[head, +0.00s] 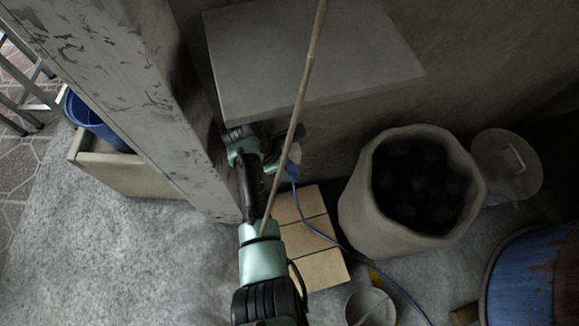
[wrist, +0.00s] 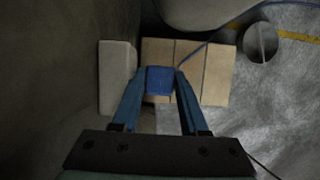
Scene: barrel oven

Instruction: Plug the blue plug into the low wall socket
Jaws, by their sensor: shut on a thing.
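The blue plug (wrist: 160,80) sits between the two blue fingertips of my gripper (wrist: 160,84), which is shut on it. In the head view a bit of blue (head: 291,173) shows at my gripper, with a blue cable (head: 324,237) running down from it. A pale upright block (wrist: 117,77), perhaps the wall socket, stands just left of the plug in the wrist view, beside the dark wall. A gap shows between block and plug in the picture; their depth is hard to tell. No socket holes are visible.
Tan bricks (head: 319,270) lie on the floor below my gripper. A grey shelf slab (head: 310,65) hangs above it, and a thin pole crosses in front. A scuffed post (head: 130,85) stands left; a large pot of coal (head: 357,205) stands right.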

